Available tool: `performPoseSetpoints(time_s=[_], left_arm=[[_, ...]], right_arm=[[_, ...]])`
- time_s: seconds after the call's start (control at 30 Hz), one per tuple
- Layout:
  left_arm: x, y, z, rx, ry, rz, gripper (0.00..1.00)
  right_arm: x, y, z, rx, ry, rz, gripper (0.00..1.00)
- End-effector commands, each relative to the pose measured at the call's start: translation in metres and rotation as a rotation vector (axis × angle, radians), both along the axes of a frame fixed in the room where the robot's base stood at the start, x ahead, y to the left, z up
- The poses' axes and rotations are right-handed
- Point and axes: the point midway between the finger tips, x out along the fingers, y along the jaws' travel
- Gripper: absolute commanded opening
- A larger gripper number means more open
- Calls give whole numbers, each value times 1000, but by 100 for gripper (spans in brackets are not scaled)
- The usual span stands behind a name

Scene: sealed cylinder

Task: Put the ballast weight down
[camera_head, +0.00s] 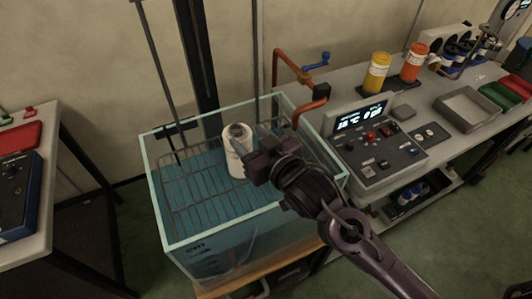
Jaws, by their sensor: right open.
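A white cylinder (234,142) stands upright on a wire rack (190,190) in a glass tank (157,215) of blue water. Its top shows a grey round part, too small to make out. I cannot pick out a separate ballast weight for certain; it may be that grey part, or be hidden by my gripper. My right gripper (246,166) is open, just right of the cylinder and over the tank. It covers part of the cylinder's right side, and I cannot tell whether they touch. My left gripper is not in view.
An orange pipe (292,68) with a blue handle (316,62) rises at the tank's back right. A control box (372,150) stands on the bench to the right, with yellow (377,72) and orange (413,62) containers and a grey tray (470,107) beyond. Another table is at left.

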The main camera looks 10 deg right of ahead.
Motion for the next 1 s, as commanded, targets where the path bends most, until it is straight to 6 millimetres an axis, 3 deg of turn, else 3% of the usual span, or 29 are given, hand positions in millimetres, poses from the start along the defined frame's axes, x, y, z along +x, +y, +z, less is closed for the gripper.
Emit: performPoseSetpoints(time_s=[0.2, 0.4, 1.0], left_arm=[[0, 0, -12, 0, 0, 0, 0], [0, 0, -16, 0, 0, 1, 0], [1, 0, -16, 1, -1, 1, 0]], right_arm=[[-41, -20, 7, -1, 2, 2, 49], [-59, -31, 12, -1, 1, 1, 49], [-62, -33, 14, -1, 4, -2, 49]])
